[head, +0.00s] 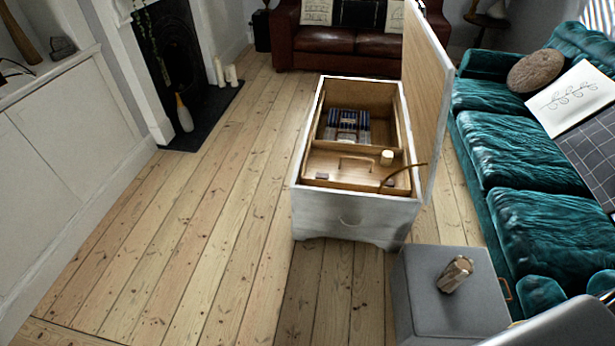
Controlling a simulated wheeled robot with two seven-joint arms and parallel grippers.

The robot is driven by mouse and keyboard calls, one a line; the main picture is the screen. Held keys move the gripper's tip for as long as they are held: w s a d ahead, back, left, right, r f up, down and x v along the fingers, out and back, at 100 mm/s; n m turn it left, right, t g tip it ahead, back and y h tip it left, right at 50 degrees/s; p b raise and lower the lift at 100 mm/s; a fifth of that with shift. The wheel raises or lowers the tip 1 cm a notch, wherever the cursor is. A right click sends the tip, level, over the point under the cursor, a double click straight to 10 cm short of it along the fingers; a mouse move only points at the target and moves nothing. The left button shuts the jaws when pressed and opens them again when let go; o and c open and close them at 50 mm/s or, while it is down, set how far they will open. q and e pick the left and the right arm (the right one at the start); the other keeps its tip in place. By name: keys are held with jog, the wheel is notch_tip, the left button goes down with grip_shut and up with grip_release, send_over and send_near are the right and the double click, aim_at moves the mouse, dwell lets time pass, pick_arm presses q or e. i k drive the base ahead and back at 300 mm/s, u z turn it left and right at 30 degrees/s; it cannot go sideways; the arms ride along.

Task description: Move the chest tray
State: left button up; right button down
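A white chest (349,215) with a wooden interior stands open on the floorboards in the middle of the head view. Its lid (425,85) is raised along the right side. A wooden tray (335,172) with an arched handle sits inside the near end, below the rim. A small pale cylinder (387,157) stands at the tray's right side, and a thin curved brown piece (405,172) is near the right wall. A blue striped item (345,127) lies in the deeper far part. Neither of my grippers is in view.
A grey block-like stool (450,295) with a small brownish object (455,274) on it stands near the chest's front right. A teal sofa (525,165) lines the right. A brown leather sofa (335,45) is behind. The floor left of the chest is clear up to the fireplace (185,80).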

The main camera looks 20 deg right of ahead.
aim_at(355, 167)
jog(key=u, duration=0.4)
jog(key=i, duration=1.75)
jog(key=z, duration=0.65)
